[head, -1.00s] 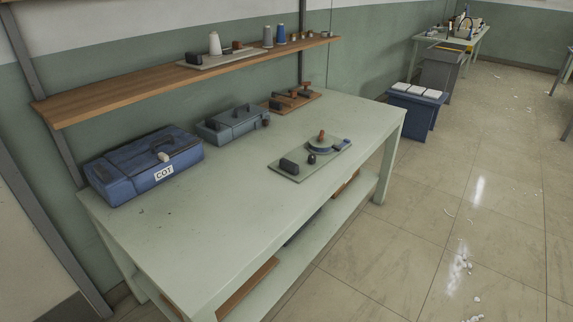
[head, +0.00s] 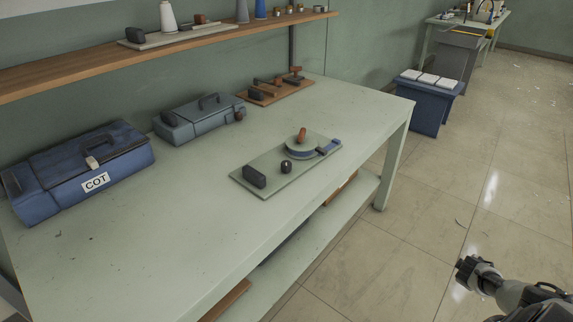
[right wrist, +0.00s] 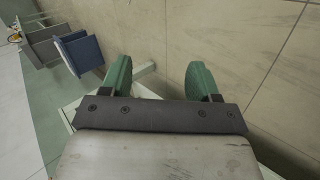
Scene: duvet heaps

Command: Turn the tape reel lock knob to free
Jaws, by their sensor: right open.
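The tape reel device (head: 290,168) lies on the pale green workbench (head: 150,255), right of its middle. It has a flat grey-green plate with a round reel (head: 304,149) bearing an orange-brown handle (head: 302,134) and a blue strip at its right side. A small dark knob (head: 286,167) stands beside the reel; which way it is turned is too small to tell. A black block (head: 255,176) stands at the plate's near left end. My right gripper (head: 466,275) is over the floor, right of the bench and apart from it. Its green fingers (right wrist: 158,80) are open and empty in the right wrist view.
A blue box marked COT (head: 80,172), a grey-blue case (head: 199,118) and a wooden board with fittings (head: 270,92) stand along the bench's back. A wooden shelf (head: 75,75) runs above. A blue bin (head: 425,105) stands beyond the bench. The bench front and right floor are clear.

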